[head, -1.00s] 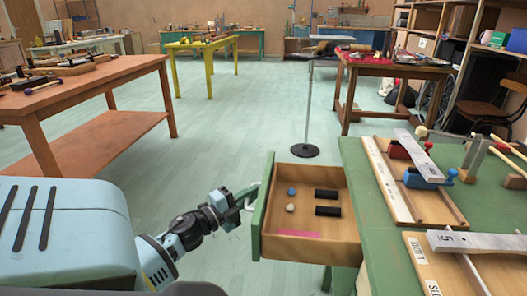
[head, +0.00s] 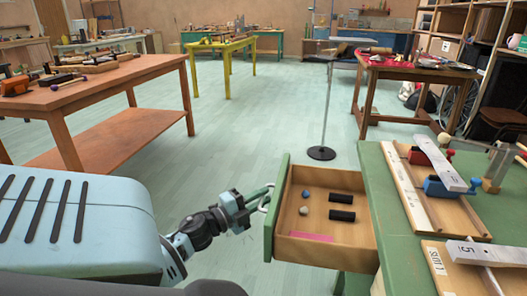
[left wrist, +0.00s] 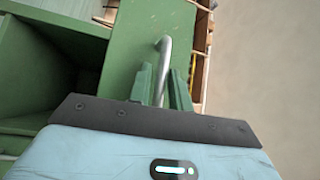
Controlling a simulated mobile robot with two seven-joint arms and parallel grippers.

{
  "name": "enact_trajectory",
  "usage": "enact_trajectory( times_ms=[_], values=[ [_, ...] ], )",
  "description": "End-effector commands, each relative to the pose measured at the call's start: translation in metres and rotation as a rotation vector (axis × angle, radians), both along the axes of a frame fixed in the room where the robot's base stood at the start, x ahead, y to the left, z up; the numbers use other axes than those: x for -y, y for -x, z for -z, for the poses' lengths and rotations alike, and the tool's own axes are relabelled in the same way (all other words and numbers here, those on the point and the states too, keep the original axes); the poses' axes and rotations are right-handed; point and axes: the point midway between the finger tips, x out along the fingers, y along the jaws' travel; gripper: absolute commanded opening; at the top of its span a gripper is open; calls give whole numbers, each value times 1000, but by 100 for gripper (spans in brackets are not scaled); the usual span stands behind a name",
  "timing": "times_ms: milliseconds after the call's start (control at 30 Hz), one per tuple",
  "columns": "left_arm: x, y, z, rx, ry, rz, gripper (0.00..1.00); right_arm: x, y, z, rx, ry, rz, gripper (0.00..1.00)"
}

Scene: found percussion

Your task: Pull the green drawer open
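The green drawer (head: 273,215) is pulled well out of the green bench on the right in the head view. Its wooden inside shows two black cylinders, a blue ball, a pale ball and a pink strip. My left gripper (head: 258,199) is at the outer face of the drawer front, at its metal handle. In the left wrist view the handle (left wrist: 164,50) runs down between the two green fingers (left wrist: 161,88), which look closed on it. The contact itself is partly hidden. My right gripper is not in view.
The green bench top (head: 385,225) carries wooden boards, metal bars and clamps right of the drawer. A stand with a round black base (head: 321,153) is on the floor behind the drawer. A wooden table (head: 100,90) is at the left. Floor between is clear.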

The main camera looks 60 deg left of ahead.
Motion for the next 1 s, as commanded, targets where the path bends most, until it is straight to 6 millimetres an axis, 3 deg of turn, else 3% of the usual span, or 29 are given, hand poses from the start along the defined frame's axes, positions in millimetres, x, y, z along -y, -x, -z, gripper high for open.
enact_trajectory(
  times_ms=[200, 400, 1000],
  values=[
    [3, 36, 4, -1, 1, -3, 20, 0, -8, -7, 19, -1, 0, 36],
    [5, 59, 7, 0, 0, -2, 20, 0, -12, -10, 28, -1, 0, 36],
    [5, 66, 8, 1, -1, 0, 20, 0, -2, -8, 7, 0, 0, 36]
  ],
)
